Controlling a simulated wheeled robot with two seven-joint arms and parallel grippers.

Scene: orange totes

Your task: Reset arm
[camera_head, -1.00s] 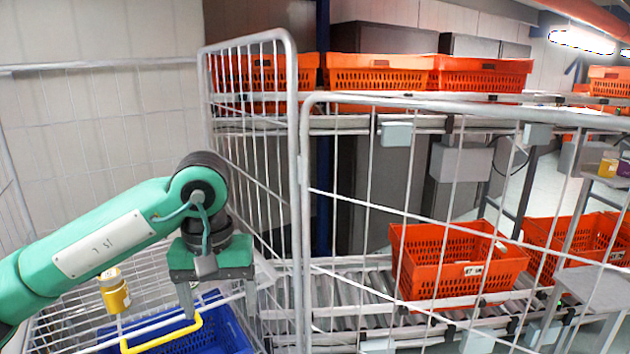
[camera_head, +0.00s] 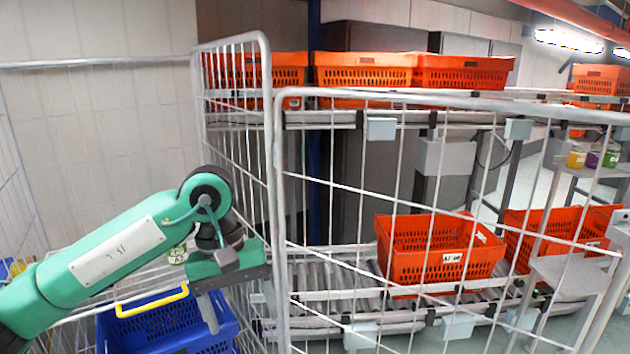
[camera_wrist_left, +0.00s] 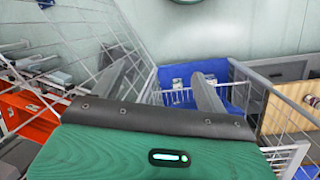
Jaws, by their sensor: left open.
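My left arm comes in from the left in the head view, and its green gripper (camera_head: 228,290) hangs beside the right part of a blue basket (camera_head: 165,326) with a yellow handle. In the left wrist view my left gripper (camera_wrist_left: 160,85) shows two fingers spread apart with nothing between them. The blue basket also shows in the wrist view (camera_wrist_left: 192,78), behind and between the fingers. My right gripper is in neither view.
A white wire cage panel (camera_head: 278,230) stands right of my left gripper. Behind it an orange tote (camera_head: 437,265) sits on a roller conveyor, and several orange totes (camera_head: 365,72) line the upper shelf. A blank wall lies behind the left side.

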